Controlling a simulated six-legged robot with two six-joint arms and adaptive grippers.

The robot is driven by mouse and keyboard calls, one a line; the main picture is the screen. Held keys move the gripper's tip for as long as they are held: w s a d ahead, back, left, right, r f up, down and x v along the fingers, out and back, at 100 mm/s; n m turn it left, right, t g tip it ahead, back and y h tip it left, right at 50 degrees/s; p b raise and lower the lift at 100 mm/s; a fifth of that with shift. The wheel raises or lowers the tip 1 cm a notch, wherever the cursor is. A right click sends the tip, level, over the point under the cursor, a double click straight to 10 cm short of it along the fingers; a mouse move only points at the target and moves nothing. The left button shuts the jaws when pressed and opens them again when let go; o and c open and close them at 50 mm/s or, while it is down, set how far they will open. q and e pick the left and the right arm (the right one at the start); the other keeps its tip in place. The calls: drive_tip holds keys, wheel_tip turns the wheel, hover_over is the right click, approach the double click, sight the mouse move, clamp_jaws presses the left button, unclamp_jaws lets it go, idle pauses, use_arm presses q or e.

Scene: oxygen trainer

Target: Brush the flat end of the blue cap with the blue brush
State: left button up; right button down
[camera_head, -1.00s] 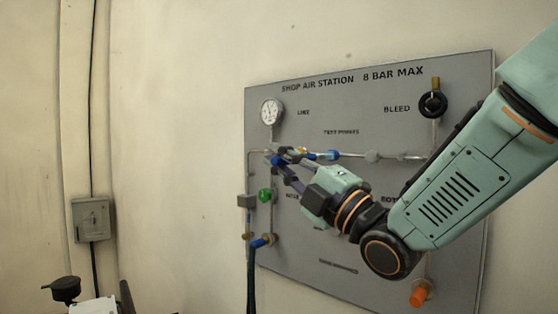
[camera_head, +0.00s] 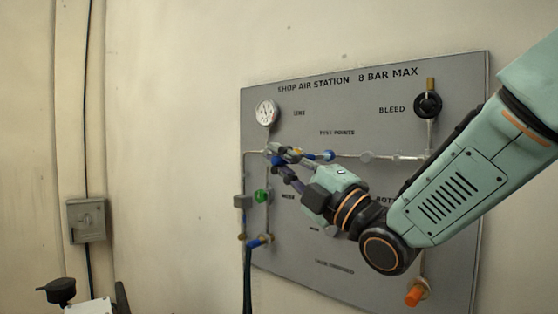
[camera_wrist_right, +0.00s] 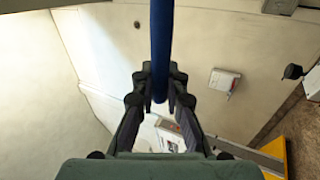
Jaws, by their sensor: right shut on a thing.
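My right gripper (camera_head: 277,160) is in front of the left part of the grey panel, at the height of the pipe. In the right wrist view its fingers (camera_wrist_right: 160,82) are shut on a blue rod, the blue brush (camera_wrist_right: 161,40), which runs up out of that picture. The brush's bristles cannot be made out. A blue cap-like piece (camera_head: 328,155) shows on the pipe just right of the fingers. Its flat end is too small to make out, and I cannot tell whether the brush touches it. My left gripper is not in view.
The grey panel (camera_head: 350,110) carries a gauge (camera_head: 267,112), a black bleed knob (camera_head: 428,104), a green knob (camera_head: 262,196), a blue-handled valve (camera_head: 259,241) and an orange knob (camera_head: 415,296). A grey box (camera_head: 87,220) hangs on the left wall.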

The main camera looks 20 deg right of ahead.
drive_tip(key=shift+w+d, duration=0.25)
drive_tip(key=shift+d, duration=0.15)
drive_tip(key=shift+w, duration=0.1)
